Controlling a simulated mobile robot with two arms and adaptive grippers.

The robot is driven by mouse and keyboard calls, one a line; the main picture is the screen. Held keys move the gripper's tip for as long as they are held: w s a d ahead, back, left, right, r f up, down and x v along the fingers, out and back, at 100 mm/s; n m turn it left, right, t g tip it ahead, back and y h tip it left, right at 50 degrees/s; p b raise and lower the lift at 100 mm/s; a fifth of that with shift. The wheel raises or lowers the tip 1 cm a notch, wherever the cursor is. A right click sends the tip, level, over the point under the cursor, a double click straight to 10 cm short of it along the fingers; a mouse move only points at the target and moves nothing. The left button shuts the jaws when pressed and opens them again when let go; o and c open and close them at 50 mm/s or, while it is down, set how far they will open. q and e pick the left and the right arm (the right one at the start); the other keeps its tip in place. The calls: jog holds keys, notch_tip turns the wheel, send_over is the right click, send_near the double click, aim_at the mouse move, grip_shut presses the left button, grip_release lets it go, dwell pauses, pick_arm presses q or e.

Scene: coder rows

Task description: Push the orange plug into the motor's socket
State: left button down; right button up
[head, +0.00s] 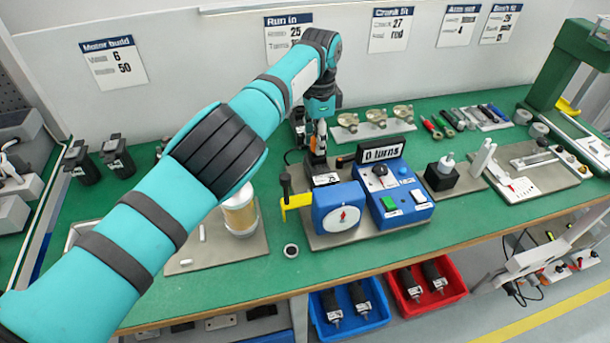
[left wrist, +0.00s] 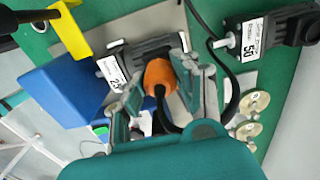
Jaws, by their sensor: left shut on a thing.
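The orange plug (left wrist: 160,73) is held between the fingers of my left gripper (head: 318,132), its black cable trailing towards the camera. The left wrist view also shows this gripper (left wrist: 158,88), shut on the plug. Beyond the plug lies the dark motor (left wrist: 135,57) with a white label; it also shows in the head view (head: 318,164), below the gripper on the run-in stand. The plug overlaps the motor's end in the wrist view. The socket is hidden behind the plug, and I cannot tell how deep the plug sits. My right gripper is out of view.
Beside the motor stand a blue dial box (head: 338,208) and a blue control box (head: 396,195) with a "0 turns" display. A yellow lever (head: 296,202) sits to the left. Another motor, labelled 50 (left wrist: 252,37), is near the gripper in the wrist view. Brass parts (head: 375,116) lie behind.

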pick_arm(q)
jog(key=shift+f, duration=0.25)
dwell(0.5)
jog(key=c, duration=1)
grip_release()
jog(key=shift+r, duration=0.1)
jog(key=shift+r+p, duration=1.8)
jog(key=shift+r, duration=0.65)
jog(key=o, duration=0.6)
